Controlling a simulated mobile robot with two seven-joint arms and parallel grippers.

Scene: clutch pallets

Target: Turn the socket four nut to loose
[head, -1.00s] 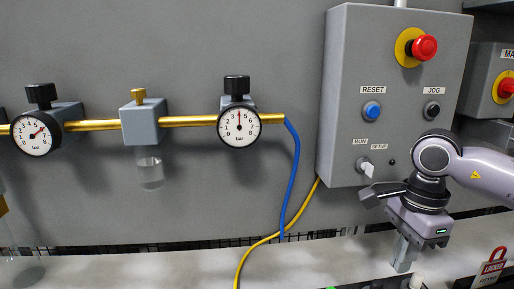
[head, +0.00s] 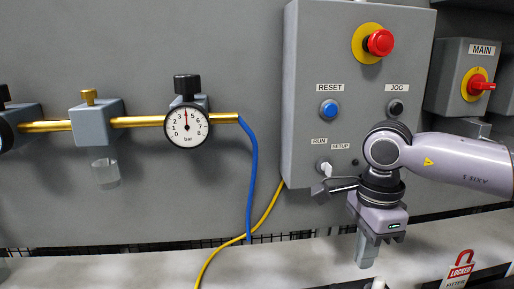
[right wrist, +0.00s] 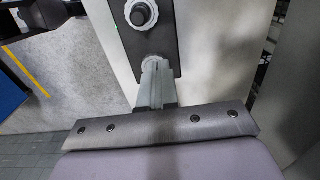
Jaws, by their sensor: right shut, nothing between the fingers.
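In the head view my right gripper (head: 363,262) points down over the pale bench, below the grey control box, with its fingers together. In the right wrist view the shut fingers (right wrist: 155,68) reach a black plate carrying two pale ring-shaped nuts. One nut (right wrist: 155,62) lies right at the fingertips and is partly hidden by them; I cannot tell whether they touch it. The other nut (right wrist: 140,12) surrounds a dark round centre at the top edge. No number is readable, so I cannot tell which is socket four. My left gripper is out of view.
The grey control box (head: 300,60) with buttons and a key switch (head: 323,167) stands close behind my right wrist. A brass pipe (head: 140,121) with a gauge (head: 186,127) runs left. Blue (head: 250,190) and yellow (head: 225,245) hoses hang down. A red lock tag (head: 461,265) stands at right.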

